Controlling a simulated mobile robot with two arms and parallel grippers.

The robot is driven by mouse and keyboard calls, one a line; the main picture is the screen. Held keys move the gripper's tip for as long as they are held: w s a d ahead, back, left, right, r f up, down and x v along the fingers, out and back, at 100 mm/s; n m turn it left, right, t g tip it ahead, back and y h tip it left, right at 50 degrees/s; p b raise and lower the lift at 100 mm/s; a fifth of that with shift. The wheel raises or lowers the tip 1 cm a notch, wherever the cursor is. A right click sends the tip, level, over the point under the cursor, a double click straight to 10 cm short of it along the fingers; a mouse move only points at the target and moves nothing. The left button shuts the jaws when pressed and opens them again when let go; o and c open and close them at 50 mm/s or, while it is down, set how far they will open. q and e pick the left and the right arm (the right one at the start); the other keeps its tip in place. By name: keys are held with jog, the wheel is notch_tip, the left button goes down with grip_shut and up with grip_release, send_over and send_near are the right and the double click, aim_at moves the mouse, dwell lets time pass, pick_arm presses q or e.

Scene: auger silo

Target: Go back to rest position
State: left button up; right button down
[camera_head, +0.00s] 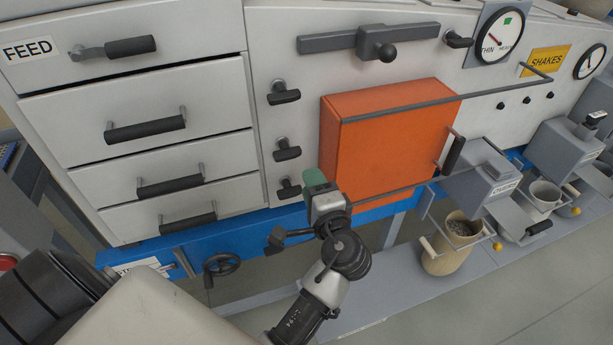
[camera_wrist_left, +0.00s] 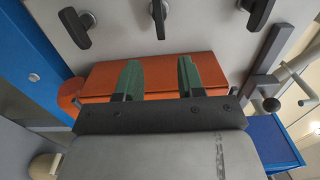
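My left gripper (camera_head: 315,180) has green fingertips and is raised in front of the machine, beside the lower left corner of the orange box (camera_head: 385,140). In the left wrist view, the two green fingers of the left gripper (camera_wrist_left: 158,72) stand apart with nothing between them. The orange box (camera_wrist_left: 205,70) lies behind them there. My right gripper does not show in either view.
A column of black knobs (camera_head: 287,149) is left of the orange box. Drawers (camera_head: 150,125) with black handles are further left. A handwheel (camera_head: 221,265) sits below. A tan bucket (camera_head: 443,262) with dark contents stands at right on a grey ledge (camera_head: 385,300).

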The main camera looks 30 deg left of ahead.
pick_arm(q)
jog(key=shift+s+d, duration=0.15)
dwell(0.4)
jog(key=s+d+f+m+g+h, duration=0.25)
jog(key=f+h, duration=0.25)
jog(key=f, duration=1.2)
jog(key=s+d+f+m+g+h, duration=0.1)
jog(key=s+d+f+h, duration=0.3)
jog(key=f, duration=1.3)
jog(key=s+a+f+n+g+h, duration=0.2)
jog(key=s+f+n+g+h, duration=0.15)
jog(key=s+f, duration=0.95)
jog(key=s+a+f+n+g, duration=0.1)
jog(key=s+a+f+n, duration=0.1)
jog(key=s, duration=0.7)
jog(key=s+a+f+n+g+h, duration=0.1)
jog(key=s+a+f+n+g, duration=0.1)
jog(key=s+f, duration=0.5)
jog(key=s+a+n, duration=0.1)
jog(key=s, duration=0.2)
jog(key=shift+s+a+n+g, duration=0.2)
jog(key=shift+n+g, duration=0.1)
jog(key=shift+n, duration=0.1)
